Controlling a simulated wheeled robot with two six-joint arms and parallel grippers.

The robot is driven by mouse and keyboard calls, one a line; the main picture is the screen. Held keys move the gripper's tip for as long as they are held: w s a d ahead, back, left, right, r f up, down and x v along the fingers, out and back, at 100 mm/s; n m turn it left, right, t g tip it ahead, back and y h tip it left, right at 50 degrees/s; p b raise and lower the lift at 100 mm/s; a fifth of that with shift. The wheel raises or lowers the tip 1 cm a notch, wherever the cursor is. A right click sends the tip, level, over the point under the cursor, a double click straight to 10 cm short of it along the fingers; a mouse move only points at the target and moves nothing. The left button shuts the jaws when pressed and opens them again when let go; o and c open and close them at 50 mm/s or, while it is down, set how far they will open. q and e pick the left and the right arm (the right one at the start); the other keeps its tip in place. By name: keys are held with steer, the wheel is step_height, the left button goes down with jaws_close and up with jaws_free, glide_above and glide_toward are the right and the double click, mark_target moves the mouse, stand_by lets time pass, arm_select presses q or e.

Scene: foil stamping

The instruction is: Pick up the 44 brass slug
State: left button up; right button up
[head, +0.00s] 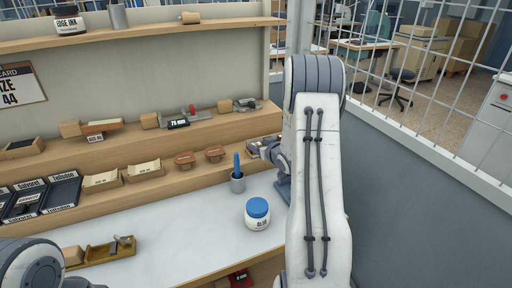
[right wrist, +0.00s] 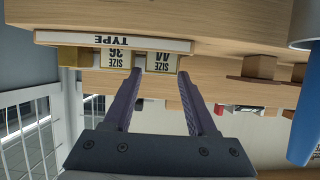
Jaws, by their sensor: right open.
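In the right wrist view, which is upside down, two small cream-faced blocks sit side by side at a wooden shelf edge. One is marked SIZE 44 (right wrist: 161,61), the other SIZE 36 (right wrist: 116,59). I cannot tell whether the SIZE 44 block itself is brass. A yellowish block (right wrist: 80,57) is left of them. My right gripper (right wrist: 158,84) is open and empty, its dark fingers reaching toward these blocks, with SIZE 44 roughly between them in the picture. In the head view my arm hides most of this gripper. My left gripper is not in view.
A white strip marked TYPE (right wrist: 110,41) edges the blocks. A card (head: 22,85) reads 44. A wire fence (head: 430,130) is at right.

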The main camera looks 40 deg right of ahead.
steer(key=shift+w+f, duration=0.2)
steer(key=shift+w, duration=0.2)
jaws_close()
steer(key=shift+r, duration=0.1)
